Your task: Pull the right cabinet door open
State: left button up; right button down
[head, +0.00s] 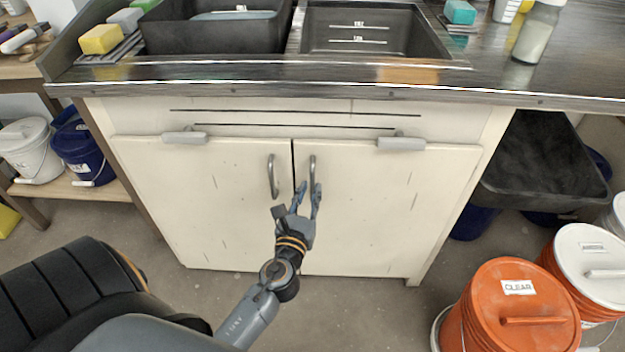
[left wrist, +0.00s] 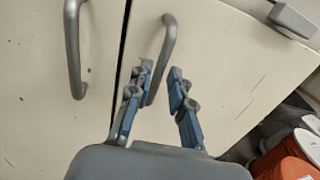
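The right cabinet door (head: 380,210) is a cream panel under the sink counter, and it looks shut, flush with the left door (head: 220,200). Its vertical grey bar handle (head: 312,170) is near the middle seam. My left gripper (head: 308,190) is at the lower part of this handle. In the left wrist view the right door's handle (left wrist: 168,45) reaches down toward the space between the open blue-grey fingers (left wrist: 160,88). I cannot tell whether the fingers touch it. The left door's handle (left wrist: 75,60) is to the left, apart from the gripper. My right gripper is not in view.
Orange buckets with white lids (head: 590,262) and an orange lid (head: 515,310) stand on the floor at the right. The floor before the right door is mostly clear.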

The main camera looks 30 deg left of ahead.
aim_at(312, 185)
pick_arm(q)
jog(key=shift+x, duration=1.65)
grip_shut()
